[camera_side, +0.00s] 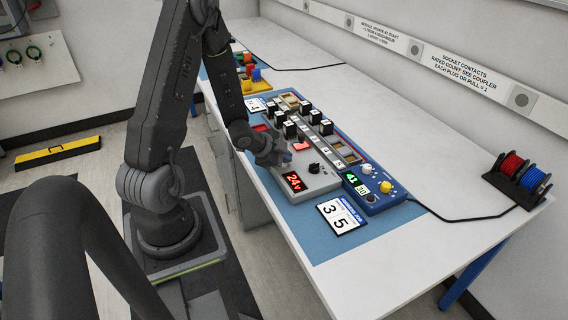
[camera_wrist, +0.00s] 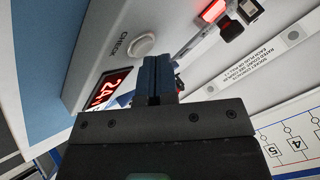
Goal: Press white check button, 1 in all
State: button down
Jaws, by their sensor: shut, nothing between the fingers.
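The white round check button (camera_wrist: 142,46) sits on a light grey panel (camera_wrist: 105,45) beside the printed word CHECK in the wrist view. My gripper (camera_wrist: 158,62) is shut and empty, with its fingertips just below and right of the button in that view. Whether they touch the panel I cannot tell. In the side view my gripper (camera_side: 274,157) is low over the left part of the grey control box (camera_side: 318,182). The button cannot be made out there; my gripper seems to cover it.
A red display (camera_side: 294,182) reads 24V, and a black knob (camera_side: 314,168) stands beside it. A red lamp (camera_side: 300,146) glows. Several black-and-white modules stand behind. A blue meter box (camera_side: 374,190) and a 35 card (camera_side: 342,214) are to the right.

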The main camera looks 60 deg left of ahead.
aim_at(285, 164)
jog(key=shift+f, duration=0.2)
jog(key=shift+r, duration=0.1)
dwell(0.4)
jog(key=shift+r, duration=0.7)
jog(key=shift+r, duration=0.1)
jog(key=shift+r, duration=2.4)
jog(key=shift+r, duration=0.1)
